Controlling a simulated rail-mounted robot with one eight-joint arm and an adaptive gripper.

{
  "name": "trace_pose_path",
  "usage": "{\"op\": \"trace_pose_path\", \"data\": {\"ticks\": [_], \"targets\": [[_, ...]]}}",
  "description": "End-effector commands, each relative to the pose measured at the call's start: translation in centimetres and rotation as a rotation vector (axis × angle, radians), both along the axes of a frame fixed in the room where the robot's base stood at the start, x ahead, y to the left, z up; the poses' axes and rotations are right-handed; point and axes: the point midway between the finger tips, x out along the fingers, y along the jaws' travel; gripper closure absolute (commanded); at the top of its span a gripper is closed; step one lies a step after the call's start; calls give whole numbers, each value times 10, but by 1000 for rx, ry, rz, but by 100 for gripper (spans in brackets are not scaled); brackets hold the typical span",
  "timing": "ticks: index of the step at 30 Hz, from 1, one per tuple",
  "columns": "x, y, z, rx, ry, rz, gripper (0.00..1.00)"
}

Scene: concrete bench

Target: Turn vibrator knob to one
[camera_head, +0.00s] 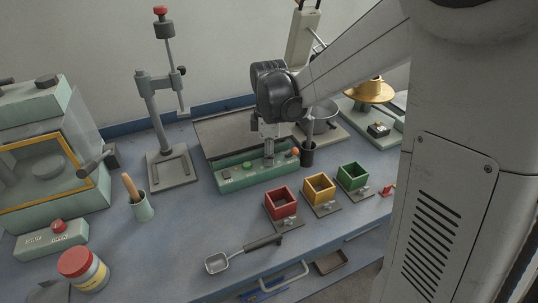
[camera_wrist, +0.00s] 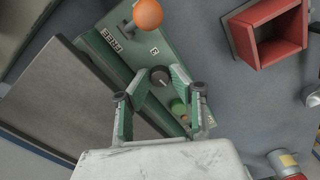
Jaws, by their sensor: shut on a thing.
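The small dark vibrator knob (camera_wrist: 160,76) sits on the panel between the orange ball (camera_wrist: 148,14) and the green button (camera_wrist: 178,107). My gripper (camera_wrist: 160,72) is shut on the knob, with one finger on each side. In the head view my gripper (camera_head: 268,158) reaches down to the panel and hides the knob. I cannot read the knob's setting.
Red (camera_head: 281,203), yellow (camera_head: 319,188) and green (camera_head: 353,176) open boxes stand right of the panel. A grey stand (camera_head: 152,110) is at the left. A scoop (camera_head: 220,263) lies in front. The bench between the panel and the scoop is clear.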

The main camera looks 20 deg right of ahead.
Motion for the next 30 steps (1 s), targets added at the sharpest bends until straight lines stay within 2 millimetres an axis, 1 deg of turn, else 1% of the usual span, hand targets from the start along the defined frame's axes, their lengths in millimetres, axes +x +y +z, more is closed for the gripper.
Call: {"op": "trace_pose_path", "data": {"ticks": [6,18,19,20,27,30], "targets": [[1,0,1,0,-1,35,100],[1,0,1,0,-1,39,100],[1,0,1,0,-1,39,76],[1,0,1,0,-1,39,72],[0,0,0,0,0,38,72],[0,0,4,0,0,38,72]]}}
